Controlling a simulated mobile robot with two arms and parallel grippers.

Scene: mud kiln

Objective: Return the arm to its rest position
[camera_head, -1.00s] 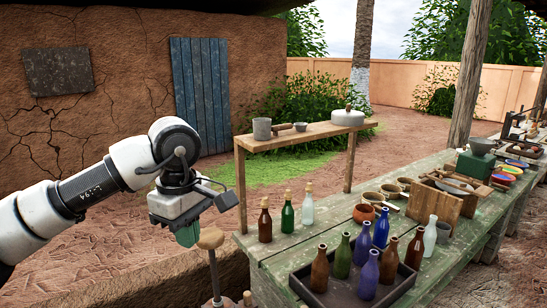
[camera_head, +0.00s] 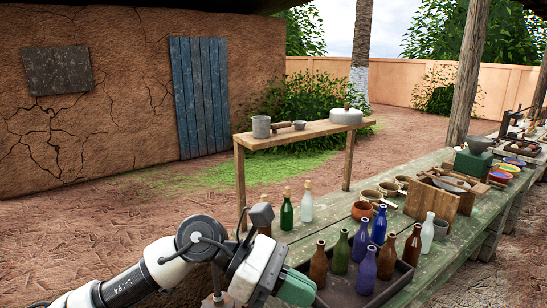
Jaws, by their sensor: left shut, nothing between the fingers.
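My left arm comes in from the bottom left. Its left gripper (camera_head: 297,288), with green fingers, is low in the picture, shut and empty. It overlaps the near left edge of the dark bottle tray (camera_head: 395,291) in this view; I cannot tell whether it touches the tray. My right gripper is not in view.
The tray holds several bottles, with a brown bottle (camera_head: 318,266) closest to the gripper. A green bottle (camera_head: 286,212) and a clear bottle (camera_head: 306,206) stand behind. A wooden shelf (camera_head: 290,137) rises over the green table (camera_head: 335,232). Open ground lies left.

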